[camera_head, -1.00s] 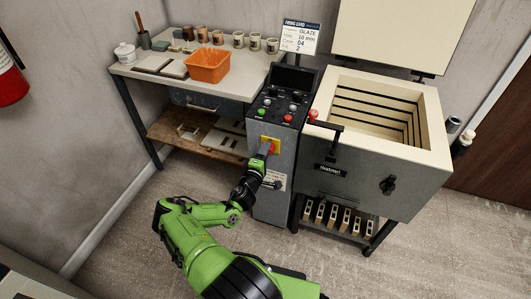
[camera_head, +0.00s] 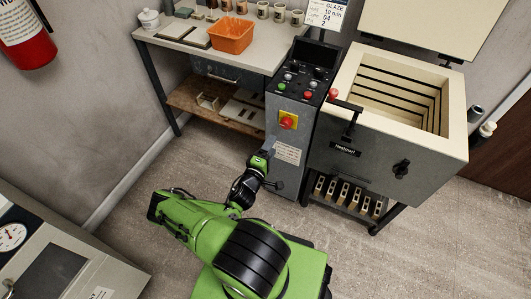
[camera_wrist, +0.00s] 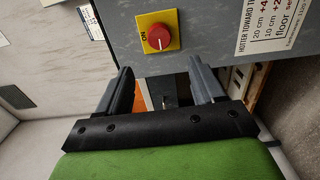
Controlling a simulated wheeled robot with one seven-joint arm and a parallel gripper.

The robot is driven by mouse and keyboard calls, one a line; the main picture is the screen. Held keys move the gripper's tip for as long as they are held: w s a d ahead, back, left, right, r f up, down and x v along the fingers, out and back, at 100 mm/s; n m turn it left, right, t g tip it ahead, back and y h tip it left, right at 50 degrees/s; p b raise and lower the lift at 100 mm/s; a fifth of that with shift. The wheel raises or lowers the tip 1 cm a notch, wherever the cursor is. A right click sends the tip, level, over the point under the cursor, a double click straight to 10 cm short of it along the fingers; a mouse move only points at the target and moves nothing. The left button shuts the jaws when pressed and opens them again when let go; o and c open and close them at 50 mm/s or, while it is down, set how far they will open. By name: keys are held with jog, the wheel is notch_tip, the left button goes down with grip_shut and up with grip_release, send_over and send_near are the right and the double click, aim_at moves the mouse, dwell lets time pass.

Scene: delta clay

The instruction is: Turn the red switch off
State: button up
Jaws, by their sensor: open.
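The red switch (camera_head: 288,122) is a round knob on a yellow plate, on the front of the grey control cabinet (camera_head: 290,185). In the wrist view the red switch (camera_wrist: 158,36) shows whole, with "ON" printed on the plate to its left. The exact angle of the knob is hard to tell. My gripper (camera_head: 270,146) is in front of the cabinet, below and left of the switch in the head view. In the wrist view my gripper (camera_wrist: 162,74) has its two fingers wide apart with nothing between them, and the switch lies beyond their tips, apart from them.
The open kiln (camera_head: 385,160) stands right of the cabinet, with a black handle jutting forward. A worktable (camera_head: 180,48) with an orange bin (camera_head: 232,36) is at the left. A grey machine with a gauge (camera_head: 50,250) is at lower left. Open floor lies between.

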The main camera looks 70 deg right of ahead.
jog(key=shift+w+a+p, duration=0.2)
jog(key=shift+a+p, duration=0.1)
jog(key=shift+a, duration=2.05)
